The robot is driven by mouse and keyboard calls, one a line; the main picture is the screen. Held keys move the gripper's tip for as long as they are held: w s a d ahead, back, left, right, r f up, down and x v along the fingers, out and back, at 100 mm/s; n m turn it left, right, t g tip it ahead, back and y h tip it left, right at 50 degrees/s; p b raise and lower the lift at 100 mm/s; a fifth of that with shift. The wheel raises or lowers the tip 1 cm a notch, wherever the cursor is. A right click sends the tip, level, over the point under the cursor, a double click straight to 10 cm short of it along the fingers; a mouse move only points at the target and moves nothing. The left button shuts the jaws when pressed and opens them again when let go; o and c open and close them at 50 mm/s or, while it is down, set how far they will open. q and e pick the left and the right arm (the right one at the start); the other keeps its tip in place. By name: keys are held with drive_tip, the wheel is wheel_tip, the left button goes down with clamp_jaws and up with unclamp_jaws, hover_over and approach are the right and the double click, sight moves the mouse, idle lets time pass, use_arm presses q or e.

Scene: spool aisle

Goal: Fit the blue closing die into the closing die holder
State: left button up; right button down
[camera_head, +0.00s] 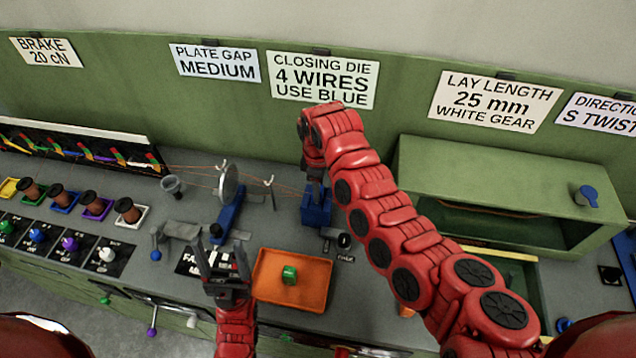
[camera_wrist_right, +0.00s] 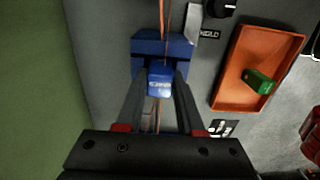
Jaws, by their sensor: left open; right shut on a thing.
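The blue closing die (camera_wrist_right: 160,86) is between the fingers of my right gripper (camera_wrist_right: 160,78), which is shut on it. The blue closing die holder (camera_wrist_right: 146,45) is right at the fingertips, and the die overlaps its near edge in the right wrist view. I cannot tell how far the die sits inside it. In the head view the holder (camera_head: 317,212) stands on the bench, with my right gripper (camera_head: 315,186) just above it and mostly hidden by its arm. My left gripper (camera_head: 218,268) is open and empty, left of the orange tray.
An orange tray (camera_head: 262,296) holds a green die (camera_head: 289,275). Left of the holder stand a round plate (camera_head: 228,184) on a blue base and a hook post (camera_head: 270,190), with thin wires running past. A green housing (camera_head: 480,170) stands right. Wall signs include "USE BLUE" (camera_head: 323,80).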

drive_tip(key=shift+f, duration=0.1)
drive_tip(key=shift+f, duration=0.15)
drive_tip(key=c, duration=0.5)
unclamp_jaws()
